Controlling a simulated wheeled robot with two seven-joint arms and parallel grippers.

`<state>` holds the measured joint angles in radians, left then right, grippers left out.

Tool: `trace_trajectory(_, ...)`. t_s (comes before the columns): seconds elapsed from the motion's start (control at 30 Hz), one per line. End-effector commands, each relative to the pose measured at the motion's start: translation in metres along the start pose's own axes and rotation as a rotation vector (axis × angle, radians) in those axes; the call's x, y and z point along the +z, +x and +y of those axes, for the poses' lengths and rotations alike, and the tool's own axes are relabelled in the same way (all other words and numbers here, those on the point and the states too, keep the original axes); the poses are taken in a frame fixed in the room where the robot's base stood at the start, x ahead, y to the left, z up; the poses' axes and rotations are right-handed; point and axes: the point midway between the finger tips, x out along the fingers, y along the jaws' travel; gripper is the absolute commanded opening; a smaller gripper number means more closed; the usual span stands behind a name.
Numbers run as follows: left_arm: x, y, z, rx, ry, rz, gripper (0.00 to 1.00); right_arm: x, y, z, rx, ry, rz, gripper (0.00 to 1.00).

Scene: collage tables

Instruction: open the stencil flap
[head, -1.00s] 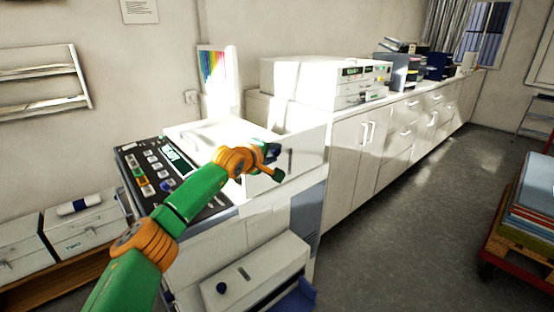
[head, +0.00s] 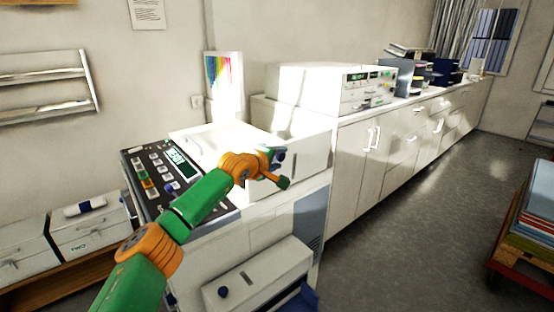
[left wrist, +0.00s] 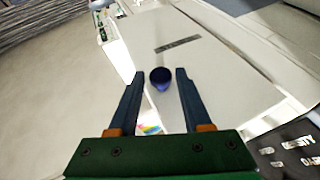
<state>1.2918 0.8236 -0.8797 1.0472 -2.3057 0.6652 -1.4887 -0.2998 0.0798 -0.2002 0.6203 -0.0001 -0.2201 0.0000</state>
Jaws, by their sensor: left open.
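The white duplicator has a pale front panel (head: 308,156) on its upper body, which looks like the stencil flap, and it appears closed. A round dark blue knob (left wrist: 160,77) stands out from a pale panel in the left wrist view, with a dark slot (left wrist: 178,43) beyond it. My left gripper (left wrist: 160,92) is open, its two dark fingers on either side of the knob; I cannot tell whether they touch it. In the head view my left gripper (head: 284,168) is in front of the panel and hides part of it. My right gripper is not in view.
A dark control panel (head: 160,175) with buttons lies left of the gripper. A lower white tray unit (head: 258,275) juts out below. White cabinets (head: 390,130) run along the wall, and a loaded cart (head: 520,225) stands at right. The floor between is clear.

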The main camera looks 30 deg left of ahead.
Motion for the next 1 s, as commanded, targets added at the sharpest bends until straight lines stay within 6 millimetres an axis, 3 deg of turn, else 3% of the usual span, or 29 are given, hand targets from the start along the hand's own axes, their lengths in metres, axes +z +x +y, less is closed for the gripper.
trace_trajectory(0.17, 0.000, -0.014, -0.004, 0.002, 0.003, 0.000, 0.49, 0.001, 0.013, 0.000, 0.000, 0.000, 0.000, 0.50)
trace_trajectory(0.5, 0.001, -0.065, -0.002, 0.003, 0.001, 0.000, 0.49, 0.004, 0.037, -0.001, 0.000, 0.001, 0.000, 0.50)
trace_trajectory(1.0, 0.006, -0.066, -0.003, -0.006, -0.020, -0.020, 0.49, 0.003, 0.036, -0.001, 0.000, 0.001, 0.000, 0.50)
